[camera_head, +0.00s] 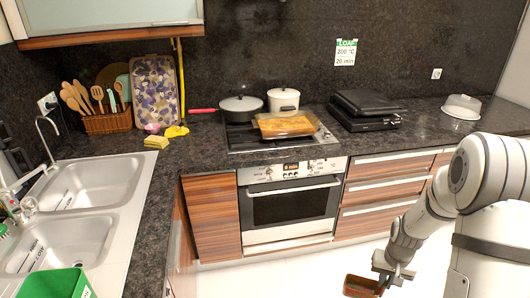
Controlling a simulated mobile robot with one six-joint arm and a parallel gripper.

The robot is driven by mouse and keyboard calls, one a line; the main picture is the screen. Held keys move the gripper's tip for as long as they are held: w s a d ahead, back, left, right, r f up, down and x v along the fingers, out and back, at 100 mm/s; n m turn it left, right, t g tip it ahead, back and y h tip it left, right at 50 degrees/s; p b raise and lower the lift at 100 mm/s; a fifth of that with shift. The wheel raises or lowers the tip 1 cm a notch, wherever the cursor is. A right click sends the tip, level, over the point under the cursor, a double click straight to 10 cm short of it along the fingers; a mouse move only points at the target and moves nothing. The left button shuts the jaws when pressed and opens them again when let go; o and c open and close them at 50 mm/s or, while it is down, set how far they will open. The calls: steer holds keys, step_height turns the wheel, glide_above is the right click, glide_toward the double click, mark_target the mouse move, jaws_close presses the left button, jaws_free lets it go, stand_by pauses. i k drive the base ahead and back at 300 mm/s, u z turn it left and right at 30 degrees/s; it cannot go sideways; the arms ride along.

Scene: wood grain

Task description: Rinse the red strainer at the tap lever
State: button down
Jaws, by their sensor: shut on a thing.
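My gripper (384,278) is at the bottom right, low over the floor in front of the drawers. It is shut on a small red, open-topped thing (360,287), which I take to be the red strainer. The strainer's inside looks brownish, and its lower part is cut off or hard to see. Metal tap fittings (28,205) show at the left edge; I cannot tell clearly which part is the lever.
A green container (55,284) stands at the front left by the sink. A glass dish of food (286,124) and pots (240,106) are on the hob. Floor before the oven (292,203) is clear.

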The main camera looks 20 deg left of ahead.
mark_target(42, 167)
steer(key=u, duration=0.25)
steer(key=k, duration=0.15)
steer(key=u, duration=0.9)
steer(key=i, duration=1.4)
steer(key=u, duration=0.05)
